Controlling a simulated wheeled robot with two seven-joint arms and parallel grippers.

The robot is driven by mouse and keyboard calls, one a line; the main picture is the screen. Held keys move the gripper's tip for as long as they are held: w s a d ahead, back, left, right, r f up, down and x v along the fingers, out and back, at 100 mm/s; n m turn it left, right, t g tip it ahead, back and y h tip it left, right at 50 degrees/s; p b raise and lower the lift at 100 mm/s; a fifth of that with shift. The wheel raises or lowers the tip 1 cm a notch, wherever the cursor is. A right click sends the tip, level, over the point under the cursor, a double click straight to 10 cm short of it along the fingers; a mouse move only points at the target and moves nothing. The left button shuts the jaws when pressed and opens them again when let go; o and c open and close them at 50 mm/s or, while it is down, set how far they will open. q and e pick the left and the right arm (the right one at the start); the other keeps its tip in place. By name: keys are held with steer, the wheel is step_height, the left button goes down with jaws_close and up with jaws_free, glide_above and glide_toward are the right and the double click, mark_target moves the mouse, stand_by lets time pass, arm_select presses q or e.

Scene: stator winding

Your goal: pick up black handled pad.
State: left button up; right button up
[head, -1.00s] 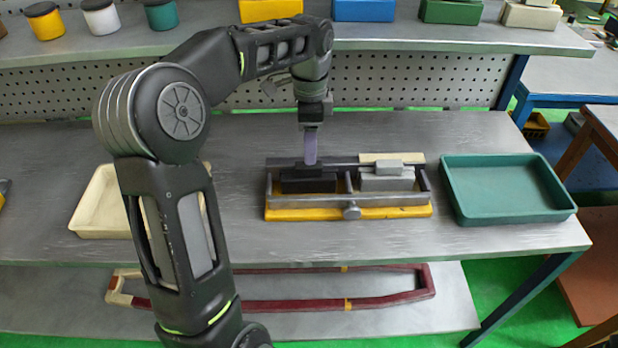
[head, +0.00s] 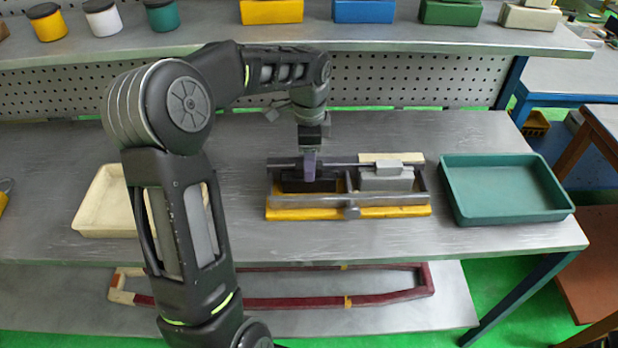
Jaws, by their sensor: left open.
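The black handled pad (head: 318,185) sits in the left compartment of a metal frame with a yellow base (head: 290,213) on the table. A grey handled pad (head: 387,181) sits in the right compartment. My left gripper (head: 309,168) points down over the black pad, its fingers at the height of the pad's handle. It is open, and the fingers partly cover the handle, so I cannot tell whether they touch it. My right gripper is not in view.
A teal tray (head: 508,216) stands right of the frame and a cream tray (head: 85,222) at the left, partly behind my arm. A shelf (head: 390,38) with jars and coloured boxes runs along the back. Bare table lies in front of the frame.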

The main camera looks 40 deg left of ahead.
arm_select(q)
steer(key=shift+c, duration=0.2)
jaws_close()
stand_by(0.5)
stand_by(0.9)
